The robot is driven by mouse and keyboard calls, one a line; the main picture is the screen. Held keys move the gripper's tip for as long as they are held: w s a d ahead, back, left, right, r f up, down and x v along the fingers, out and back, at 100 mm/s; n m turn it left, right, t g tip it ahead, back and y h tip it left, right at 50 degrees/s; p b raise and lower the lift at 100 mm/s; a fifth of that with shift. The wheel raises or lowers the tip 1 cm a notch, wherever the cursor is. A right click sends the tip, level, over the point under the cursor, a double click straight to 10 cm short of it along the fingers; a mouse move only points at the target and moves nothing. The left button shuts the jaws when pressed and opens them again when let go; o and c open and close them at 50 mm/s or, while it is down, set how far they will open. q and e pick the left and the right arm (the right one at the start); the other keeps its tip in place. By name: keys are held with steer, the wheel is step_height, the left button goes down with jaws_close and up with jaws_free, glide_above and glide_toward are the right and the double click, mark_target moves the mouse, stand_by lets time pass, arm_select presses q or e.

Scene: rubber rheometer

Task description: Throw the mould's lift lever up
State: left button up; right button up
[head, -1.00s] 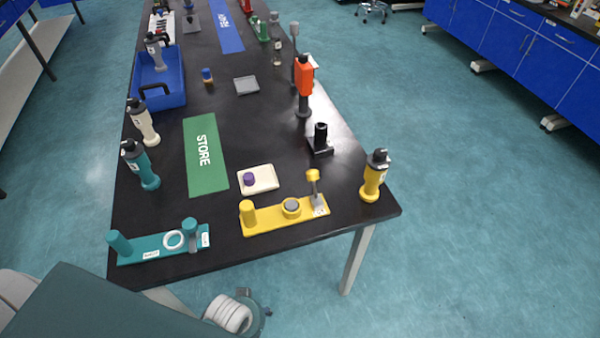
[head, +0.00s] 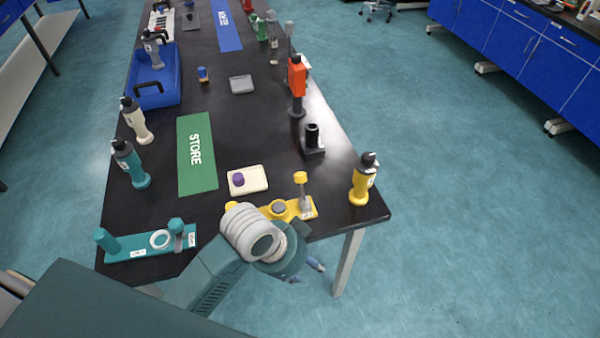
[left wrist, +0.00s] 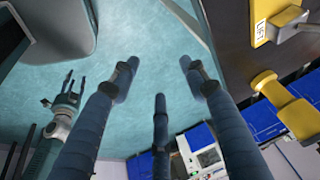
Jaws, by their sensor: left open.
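The yellow mould (head: 270,213) lies near the table's front edge, its left part hidden behind my left arm. Its lift lever, with a yellow knob (head: 300,177), stands roughly upright at the right end. In the left wrist view a corner of the yellow mould (left wrist: 257,18) shows at top right with a "LIFT" label. My left gripper (head: 317,265) is beyond the front table edge, below the mould in the picture, apart from the lever. Its fingers (left wrist: 157,64) are spread and empty. My right gripper (left wrist: 65,90) shows at left in the wrist view, fingers apart.
A yellow bottle-like tool (head: 360,183) stands just right of the mould. A teal mould-like fixture (head: 140,247) lies to the left. A cream tray (head: 255,187) with a purple piece and a black stand (head: 312,147) are behind. Floor is free right of the table.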

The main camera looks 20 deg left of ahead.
arm_select(q)
steer(key=w+d+r+m, duration=0.2)
steer(key=w+m, duration=0.2)
steer(key=m+g+y, duration=0.3)
steer(key=m, duration=1.2)
glide_toward(300, 174)
steer(key=shift+h, duration=0.3)
step_height(300, 174, down, 8)
steer(key=shift+f+p, duration=0.25)
steer(key=shift+p, duration=0.8)
steer(key=shift+w+d+f, duration=0.1)
steer(key=shift+d+f, duration=0.05)
steer(key=shift+f, duration=0.55)
arm_select(e)
steer(key=shift+d+r, duration=0.1)
steer(key=shift+r, duration=1)
arm_select(q)
jaws_close()
